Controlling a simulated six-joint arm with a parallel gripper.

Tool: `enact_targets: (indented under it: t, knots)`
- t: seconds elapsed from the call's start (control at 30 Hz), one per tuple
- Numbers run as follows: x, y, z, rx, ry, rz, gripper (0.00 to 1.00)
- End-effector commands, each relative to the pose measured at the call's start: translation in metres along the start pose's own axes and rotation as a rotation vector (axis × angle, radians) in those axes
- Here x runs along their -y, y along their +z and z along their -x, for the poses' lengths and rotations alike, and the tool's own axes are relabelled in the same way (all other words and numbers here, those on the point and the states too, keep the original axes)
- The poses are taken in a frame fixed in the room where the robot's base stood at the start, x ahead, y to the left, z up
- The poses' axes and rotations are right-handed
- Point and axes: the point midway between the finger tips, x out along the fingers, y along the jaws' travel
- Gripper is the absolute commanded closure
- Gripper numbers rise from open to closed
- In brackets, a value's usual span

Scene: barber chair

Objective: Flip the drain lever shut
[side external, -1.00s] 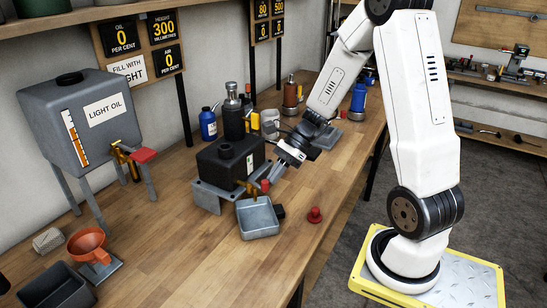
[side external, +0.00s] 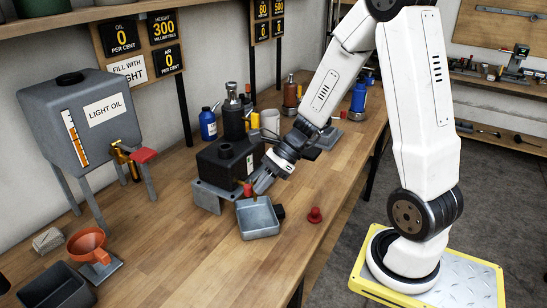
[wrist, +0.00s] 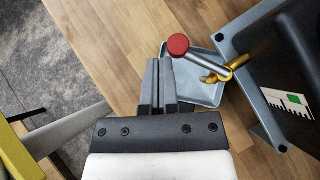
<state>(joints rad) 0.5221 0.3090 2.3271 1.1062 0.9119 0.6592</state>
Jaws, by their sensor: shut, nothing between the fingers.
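The drain lever (wrist: 205,58) is a silver bar with a red knob, on a brass valve (wrist: 221,73) at the side of a black tank (side external: 215,165). In the wrist view the bar slants from the valve toward the upper left, over the grey drain pan (wrist: 208,97). In the side view its red knob (side external: 248,190) shows just left of my gripper's tips. My gripper (wrist: 159,66) is shut and empty, its fingertips beside the knob. I cannot tell whether they touch it.
A red stopper (side external: 315,214) stands on the bench right of the pan. A grey light oil tank (side external: 82,110) and an orange funnel (side external: 87,244) stand at the left. Bottles (side external: 208,124) line the back. The front of the bench is mostly clear.

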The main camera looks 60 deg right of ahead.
Motion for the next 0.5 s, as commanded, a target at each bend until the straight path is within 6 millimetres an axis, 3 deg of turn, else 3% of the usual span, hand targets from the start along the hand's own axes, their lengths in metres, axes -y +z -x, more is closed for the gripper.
enact_targets:
  t: [0.5]
  knots:
    - [0.007,0.021,-0.021,0.000,0.000,0.001,1.00]
